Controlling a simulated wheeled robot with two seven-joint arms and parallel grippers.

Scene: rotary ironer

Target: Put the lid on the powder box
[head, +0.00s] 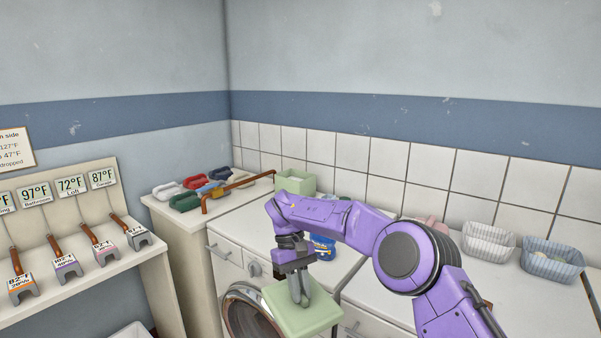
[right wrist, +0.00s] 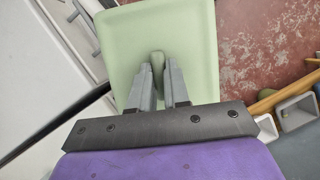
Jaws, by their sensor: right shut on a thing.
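The pale green square lid (head: 316,318) is held by my right gripper (head: 302,298) in front of the washing machine's top. In the right wrist view the two fingers (right wrist: 158,72) are closed around the knob in the middle of the lid (right wrist: 188,30). The lid's flat top faces the gripper. The pale green powder box (head: 295,182) stands at the back of the worktop near the tiled wall, partly hidden by my right arm. It is apart from the lid. My left gripper is not in view.
A blue container (head: 322,247) stands behind my right gripper, partly hidden. A copper-coloured pipe (head: 240,183) and several coloured items lie left of the box. Two baskets (head: 489,240) (head: 552,260) stand at right. The washing machine's round door (head: 247,315) is below.

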